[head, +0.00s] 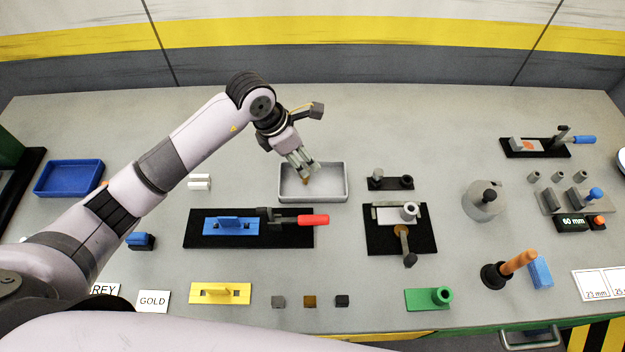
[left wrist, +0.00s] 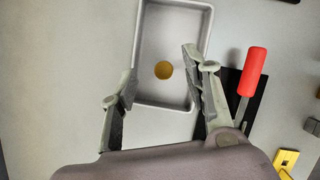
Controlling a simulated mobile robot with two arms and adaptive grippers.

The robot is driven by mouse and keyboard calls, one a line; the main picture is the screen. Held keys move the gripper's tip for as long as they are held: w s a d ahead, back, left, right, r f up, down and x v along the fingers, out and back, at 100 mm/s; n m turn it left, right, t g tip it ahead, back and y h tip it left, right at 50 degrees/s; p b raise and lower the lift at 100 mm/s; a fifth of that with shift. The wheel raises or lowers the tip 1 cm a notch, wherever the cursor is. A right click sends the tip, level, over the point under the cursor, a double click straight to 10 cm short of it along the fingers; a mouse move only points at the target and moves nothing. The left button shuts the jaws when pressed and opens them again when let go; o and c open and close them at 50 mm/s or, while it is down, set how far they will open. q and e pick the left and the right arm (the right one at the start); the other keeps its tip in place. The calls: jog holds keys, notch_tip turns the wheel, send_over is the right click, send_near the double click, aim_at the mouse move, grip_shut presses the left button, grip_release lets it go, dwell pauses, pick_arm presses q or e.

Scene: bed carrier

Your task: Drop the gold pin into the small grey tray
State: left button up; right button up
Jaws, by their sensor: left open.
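The small grey tray (head: 343,184) stands near the middle of the table. It also shows in the left wrist view (left wrist: 174,103), under the fingers. My left gripper (head: 305,169) points down over the tray, its fingers open and spread apart in the left wrist view (left wrist: 160,65). The gold pin (left wrist: 163,70) shows there as a round gold disc within the tray's outline, clear of both fingers. In the head view the pin (head: 306,181) is a small gold spot just below the fingertips. I cannot tell whether it touches the tray floor. My right gripper is out of view.
A red-handled clamp (head: 313,220) on a black mat stands in front of the tray. A black two-post block (head: 390,182) stands right of it, small white bars (head: 200,182) left. A blue tray (head: 69,178) is at far left. The table behind the grey tray is clear.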

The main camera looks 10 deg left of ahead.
pick_arm(q)
jog(key=v, duration=1.1)
jog(key=shift+a+r, duration=0.25)
jog(key=shift+r, duration=0.05)
jog(key=shift+s+f, duration=0.1)
jog(key=shift+s, duration=0.1)
